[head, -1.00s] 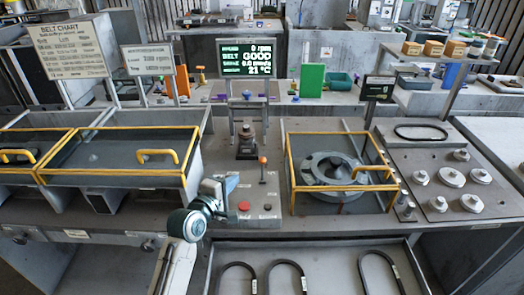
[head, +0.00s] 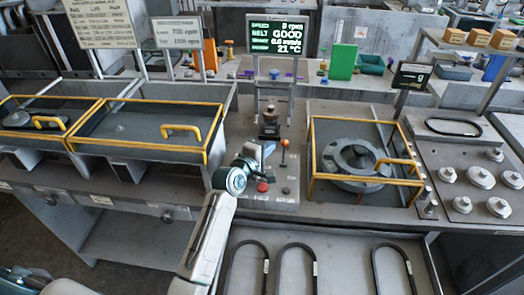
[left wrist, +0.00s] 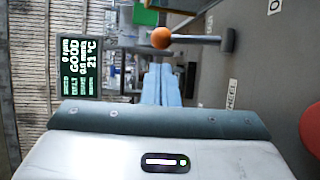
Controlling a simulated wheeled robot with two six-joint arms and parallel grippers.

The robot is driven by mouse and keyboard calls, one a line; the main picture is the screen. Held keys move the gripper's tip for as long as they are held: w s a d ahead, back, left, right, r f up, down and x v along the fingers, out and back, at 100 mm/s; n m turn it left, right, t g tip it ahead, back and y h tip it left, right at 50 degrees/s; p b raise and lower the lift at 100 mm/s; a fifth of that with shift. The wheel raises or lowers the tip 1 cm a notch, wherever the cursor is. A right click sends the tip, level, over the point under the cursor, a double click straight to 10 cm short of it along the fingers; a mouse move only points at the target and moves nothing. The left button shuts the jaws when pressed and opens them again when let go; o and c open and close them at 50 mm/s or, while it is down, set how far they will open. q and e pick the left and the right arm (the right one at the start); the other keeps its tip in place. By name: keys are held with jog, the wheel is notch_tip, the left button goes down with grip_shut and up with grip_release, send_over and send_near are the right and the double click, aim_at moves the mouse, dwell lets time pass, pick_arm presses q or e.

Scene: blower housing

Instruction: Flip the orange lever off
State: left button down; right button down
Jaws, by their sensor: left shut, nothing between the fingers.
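The orange lever (head: 284,145) has an orange ball knob on a thin grey stem and stands roughly upright on the grey control panel in the head view. In the left wrist view the lever (left wrist: 161,38) shows its ball and stem just beyond the fingertips. My left gripper (head: 267,149) is shut and empty, just left of the lever in the head view. Its blue-grey fingers (left wrist: 161,72) point toward the lever side in the wrist view. I cannot tell whether they touch it. My right gripper is not in view.
A red button (head: 263,187) sits on the panel below my left gripper. A dark post (head: 270,122) stands behind it, under the display (head: 277,35) reading GOOD. Yellow-framed guards lie left and right, the right one (head: 313,150) around a round housing (head: 350,160).

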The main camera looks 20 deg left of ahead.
pick_arm(q)
jog(key=shift+x, duration=1.85)
jog(key=shift+s+r, duration=0.15)
jog(key=shift+s, duration=0.3)
